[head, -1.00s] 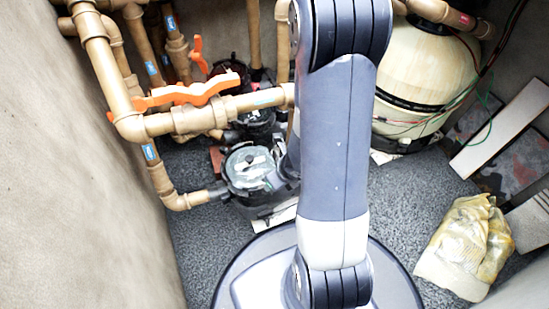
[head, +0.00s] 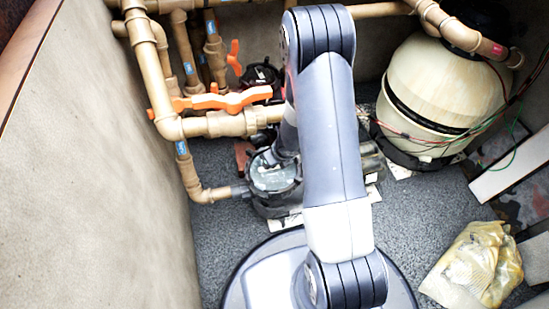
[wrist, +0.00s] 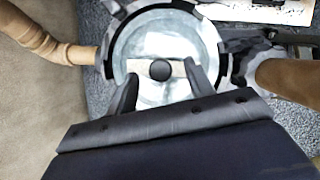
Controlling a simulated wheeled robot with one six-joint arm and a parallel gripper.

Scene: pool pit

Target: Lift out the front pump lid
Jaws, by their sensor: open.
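The front pump lid (head: 272,173) is a round, pale, see-through cover in a dark ring on the front pump, at the end of a tan pipe. In the wrist view the lid (wrist: 150,44) faces me, with a dark round knob (wrist: 160,70) at its middle. My gripper (wrist: 161,74) is open over the lid, one finger on each side of the knob. I cannot tell whether the fingers touch it. The lid appears seated in its ring. In the head view my arm hides most of my gripper and part of the pump.
Tan pipes (head: 158,80) and orange valve handles (head: 222,101) stand behind and left of the pump. Another dark pump (head: 262,76) sits behind. A cream filter tank (head: 440,85) is at the right. A yellowish bag (head: 475,265) lies at front right. Grey floor (head: 410,210) is clear between.

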